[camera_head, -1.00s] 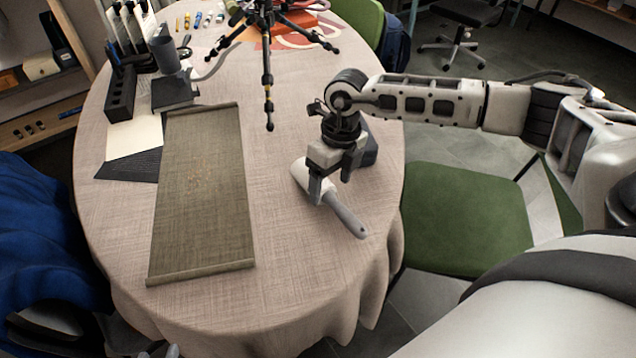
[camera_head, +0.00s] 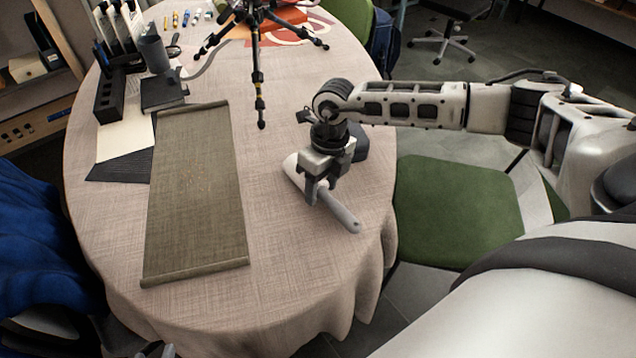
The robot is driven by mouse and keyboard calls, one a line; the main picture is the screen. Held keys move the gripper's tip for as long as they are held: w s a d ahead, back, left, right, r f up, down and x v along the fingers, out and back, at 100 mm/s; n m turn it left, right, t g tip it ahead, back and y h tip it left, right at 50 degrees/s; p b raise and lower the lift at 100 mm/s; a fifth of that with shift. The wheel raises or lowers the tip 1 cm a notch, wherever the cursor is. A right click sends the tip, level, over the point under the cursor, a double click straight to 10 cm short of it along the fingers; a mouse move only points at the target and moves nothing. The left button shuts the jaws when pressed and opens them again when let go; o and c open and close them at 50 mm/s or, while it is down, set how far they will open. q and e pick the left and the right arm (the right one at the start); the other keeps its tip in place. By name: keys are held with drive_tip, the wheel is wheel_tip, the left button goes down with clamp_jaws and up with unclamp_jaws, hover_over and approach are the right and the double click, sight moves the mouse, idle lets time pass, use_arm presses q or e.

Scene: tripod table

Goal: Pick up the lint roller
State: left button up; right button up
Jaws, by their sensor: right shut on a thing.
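The lint roller (camera_head: 342,209) has a white head at its upper left and a grey handle slanting down to the right. It is at the right side of the cloth-covered table (camera_head: 290,270). My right gripper (camera_head: 316,192) points down over it and is shut on it where the handle meets the head. The fingers and wrist hide part of the head. I cannot tell whether the roller is clear of the cloth. Only a small grey piece at the bottom left edge may be my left gripper (camera_head: 157,351); its fingers cannot be made out.
A greenish-brown runner (camera_head: 197,200) lies left of the roller. A black tripod (camera_head: 258,85) stands behind it. A dark object (camera_head: 355,142) sits just behind my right gripper. A green chair (camera_head: 455,210) is right of the table. The cloth in front of the roller is clear.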

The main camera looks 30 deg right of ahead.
wheel_tip(320, 180, up, 3)
drive_tip(key=shift+w+b, duration=0.1)
drive_tip(key=shift+b, duration=0.2)
drive_tip(key=s+r, duration=0.5)
drive_tip(key=shift+d+r, duration=0.1)
drive_tip(key=shift+r, duration=0.25)
drive_tip(key=s+r+b, duration=0.1)
drive_tip(key=s+r, duration=0.3)
drive_tip(key=s, duration=0.5)
drive_tip(key=shift+s, duration=0.1)
drive_tip(key=shift+o, duration=1.2)
drive_tip(key=shift+c, duration=0.4)
